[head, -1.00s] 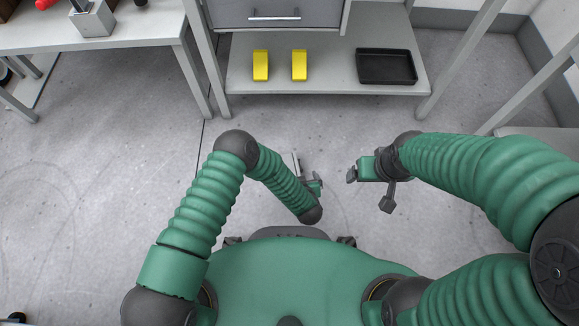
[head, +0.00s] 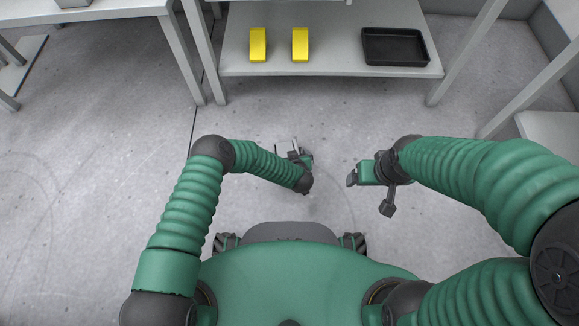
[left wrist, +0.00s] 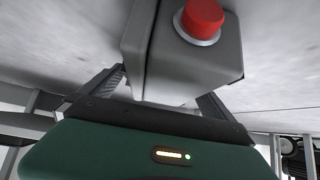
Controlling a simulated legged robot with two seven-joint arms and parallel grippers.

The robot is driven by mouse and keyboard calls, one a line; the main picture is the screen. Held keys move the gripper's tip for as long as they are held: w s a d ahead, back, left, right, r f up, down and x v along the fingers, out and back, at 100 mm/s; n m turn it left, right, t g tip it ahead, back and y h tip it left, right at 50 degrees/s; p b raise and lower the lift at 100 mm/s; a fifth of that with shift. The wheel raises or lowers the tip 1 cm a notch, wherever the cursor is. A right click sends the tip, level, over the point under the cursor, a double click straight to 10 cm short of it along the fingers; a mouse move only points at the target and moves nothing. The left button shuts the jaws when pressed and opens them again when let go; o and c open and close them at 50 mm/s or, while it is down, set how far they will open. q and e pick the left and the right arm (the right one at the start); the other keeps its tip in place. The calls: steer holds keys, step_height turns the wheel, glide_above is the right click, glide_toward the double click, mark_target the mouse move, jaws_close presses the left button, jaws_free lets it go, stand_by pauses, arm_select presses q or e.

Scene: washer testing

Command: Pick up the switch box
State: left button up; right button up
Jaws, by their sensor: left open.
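The switch box, a grey box (left wrist: 160,62) with a round red button (left wrist: 202,17), is close up in the left wrist view. My left gripper (left wrist: 155,92) has one finger on each side of it. I cannot tell whether the fingers touch the box. In the head view my left gripper (head: 297,152) is low over the floor in front of my body; the box cannot be made out clearly there. My right gripper (head: 354,178) is to the right of it, over the floor, with no object visible in it; its jaw opening is unclear.
A grey bench has a lower shelf (head: 330,68) with two yellow blocks (head: 258,44) (head: 300,44) and a black tray (head: 395,46). Another table (head: 90,18) stands at the upper left. The floor (head: 80,170) on the left is clear.

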arm_select(q)
steer(key=shift+w+f, duration=0.25)
steer(key=shift+f, duration=0.1)
steer(key=shift+r, duration=0.2)
steer(key=c, duration=1.5)
arm_select(e)
steer(key=shift+f, duration=0.25)
arm_select(q)
steer(key=shift+r, duration=0.1)
arm_select(e)
steer(key=shift+r, duration=0.1)
